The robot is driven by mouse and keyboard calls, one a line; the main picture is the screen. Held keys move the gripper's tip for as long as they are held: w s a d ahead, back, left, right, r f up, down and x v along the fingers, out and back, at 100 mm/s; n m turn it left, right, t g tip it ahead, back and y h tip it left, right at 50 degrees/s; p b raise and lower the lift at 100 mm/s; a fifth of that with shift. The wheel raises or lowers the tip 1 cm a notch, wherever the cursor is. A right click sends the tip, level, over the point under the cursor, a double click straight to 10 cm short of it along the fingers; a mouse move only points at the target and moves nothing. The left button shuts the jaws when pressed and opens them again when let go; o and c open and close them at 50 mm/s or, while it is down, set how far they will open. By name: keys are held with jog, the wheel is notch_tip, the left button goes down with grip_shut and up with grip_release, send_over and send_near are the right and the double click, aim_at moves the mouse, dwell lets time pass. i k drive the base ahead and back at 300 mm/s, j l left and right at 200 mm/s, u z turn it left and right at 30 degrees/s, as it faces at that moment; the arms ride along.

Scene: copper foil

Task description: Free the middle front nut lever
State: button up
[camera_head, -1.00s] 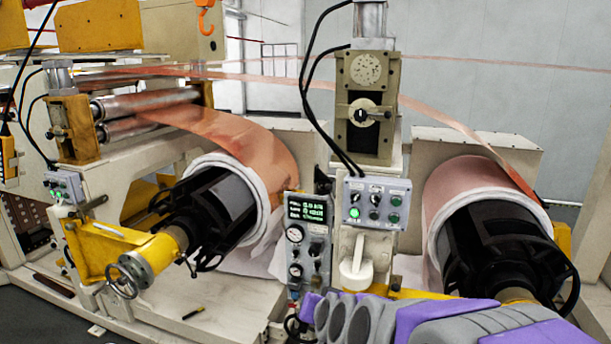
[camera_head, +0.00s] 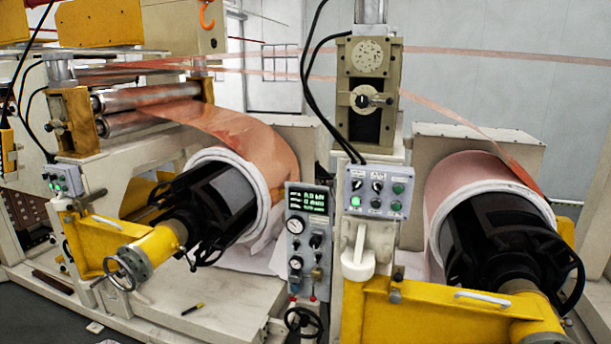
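No part carries a label that marks it as the middle front nut lever. On the middle column, a white lever-like handle (camera_head: 358,260) hangs below the button box, near the yellow swing arm. Higher on the same column is a round knob with a short dark lever (camera_head: 363,99), turned roughly sideways. I cannot tell whether either one is tight or loose. My gripper is not in view, and nothing is seen touching these parts.
A yellow swing arm (camera_head: 435,312) with a white grab handle crosses the lower right. A gauge panel (camera_head: 309,238) and a dark handwheel (camera_head: 304,322) stand left of the column. Copper foil rolls (camera_head: 262,150) sit on both sides. A button box (camera_head: 378,192) is mounted above the white handle.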

aim_at(390, 101)
jog(key=i+l+z, duration=0.1)
jog(key=z, duration=0.25)
jog(key=i+l+z, duration=0.1)
jog(key=z, duration=0.25)
jog(key=i+l+z, duration=0.1)
jog(key=z, duration=0.25)
jog(key=l, duration=0.1)
